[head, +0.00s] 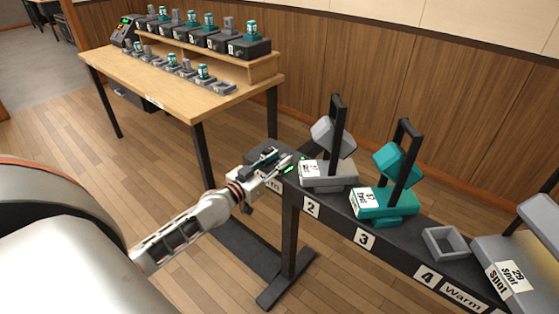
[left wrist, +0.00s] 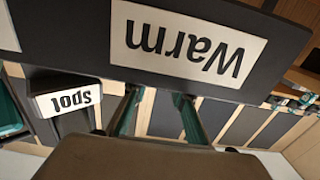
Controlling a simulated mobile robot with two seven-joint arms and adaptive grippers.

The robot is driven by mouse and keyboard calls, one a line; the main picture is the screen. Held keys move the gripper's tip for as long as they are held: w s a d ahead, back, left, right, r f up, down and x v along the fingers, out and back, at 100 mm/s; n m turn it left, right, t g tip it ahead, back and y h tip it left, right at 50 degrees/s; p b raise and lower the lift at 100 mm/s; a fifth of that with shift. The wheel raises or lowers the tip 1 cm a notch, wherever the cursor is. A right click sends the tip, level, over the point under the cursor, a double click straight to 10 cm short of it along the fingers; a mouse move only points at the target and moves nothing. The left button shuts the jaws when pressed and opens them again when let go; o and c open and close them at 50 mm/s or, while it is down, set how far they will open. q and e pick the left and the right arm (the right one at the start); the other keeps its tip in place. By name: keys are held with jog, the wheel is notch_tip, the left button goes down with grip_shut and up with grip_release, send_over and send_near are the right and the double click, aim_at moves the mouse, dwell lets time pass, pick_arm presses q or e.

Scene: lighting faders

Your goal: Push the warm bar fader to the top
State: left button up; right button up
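A small dark console (head: 126,32) with a green screen stands at the far left end of the wooden table; I cannot make out single faders on it. A long dark bar (head: 400,222) on a stand crosses the right side. It carries a white "Warm" label near each end. In the left wrist view, the "Warm" label (left wrist: 188,42) is large and upside down. The two fingers (left wrist: 158,112) are apart, with nothing seen between them. My right gripper is not in view.
A grey lamp (head: 328,172) and a teal lamp (head: 385,202) sit on the bar at slots 2 and 3. Slot 4 holds an empty grey frame (head: 446,242). Several small lamps stand on the wooden table (head: 150,80) and its shelf. Floor between table and bar is clear.

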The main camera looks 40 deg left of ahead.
aim_at(281, 158)
pick_arm(q)
jog(key=shift+w, duration=0.35)
jog(key=shift+c, duration=0.4)
grip_shut()
jog(key=w, duration=0.3)
jog(key=shift+w+d, duration=0.1)
jog(key=shift+d, duration=0.1)
jog(key=shift+w, duration=0.2)
jog(key=shift+r, duration=0.15)
